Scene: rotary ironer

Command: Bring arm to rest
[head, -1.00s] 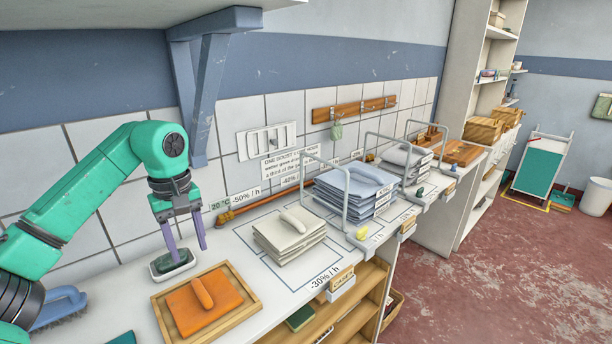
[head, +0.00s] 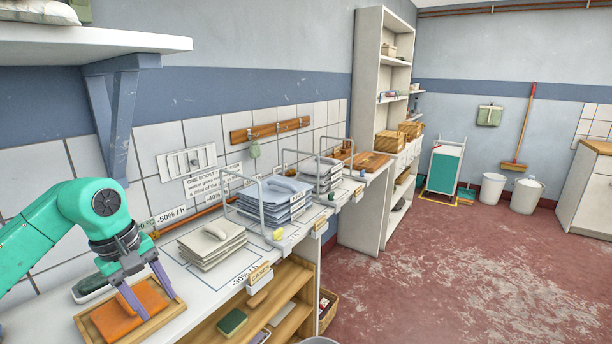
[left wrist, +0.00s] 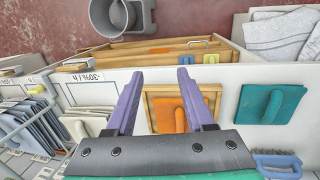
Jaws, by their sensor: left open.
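My left arm comes in from the left in the head view, and its gripper (head: 146,300) is open and empty above the orange pad with a handle (head: 112,318) on its wooden tray (head: 172,309). In the left wrist view the two purple fingers (left wrist: 155,100) are spread apart with nothing between them. The orange pad (left wrist: 168,113) lies behind and beside the right finger there. Whether the fingers touch the pad cannot be told. My right gripper is not in view.
A stack of pale cloths (head: 212,243) and blue-grey stacks (head: 275,203) under wire hoops stand along the counter. A teal pad (left wrist: 268,102) lies near the tray. A shelf bracket (head: 112,115) hangs above the arm. The red floor (head: 450,260) to the right is largely clear.

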